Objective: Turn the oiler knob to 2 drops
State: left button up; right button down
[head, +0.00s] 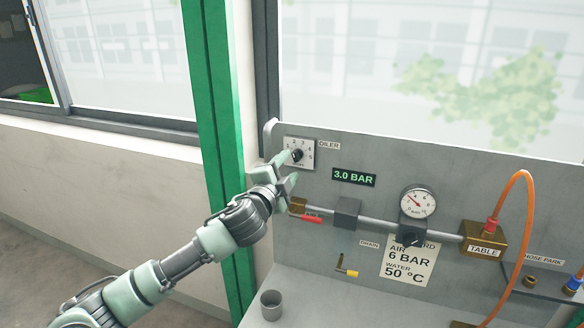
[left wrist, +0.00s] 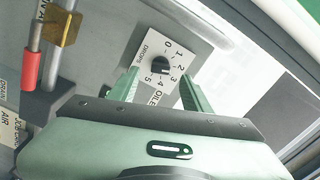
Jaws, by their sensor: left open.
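The oiler knob (head: 297,155) is a small black knob on a white dial plate (head: 306,142), at the upper left of the grey panel. In the left wrist view the knob (left wrist: 160,66) sits on the plate (left wrist: 181,48), marked 0 to 5. I cannot tell for certain which number it points to. My left gripper (head: 286,169) is open in front of the dial. In the left wrist view its two fingers (left wrist: 160,82) stand apart, with the knob ahead between their tips. Contact with the knob does not show. My right gripper is out of view.
Below the dial runs a pipe with a red-handled valve (head: 311,218), a grey block (head: 346,213) and a pressure gauge (head: 417,202). A 3.0 BAR display (head: 354,177) is to the right. An orange hose (head: 523,230) arches at right. A grey cup (head: 271,305) stands below.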

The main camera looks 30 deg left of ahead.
pick_arm(q)
jog(key=v, duration=0.2)
jog(key=shift+s+d+b, duration=0.15)
jog(key=shift+s+b, duration=0.1)
jog(key=shift+b, duration=0.05)
jog(key=shift+f, duration=0.1)
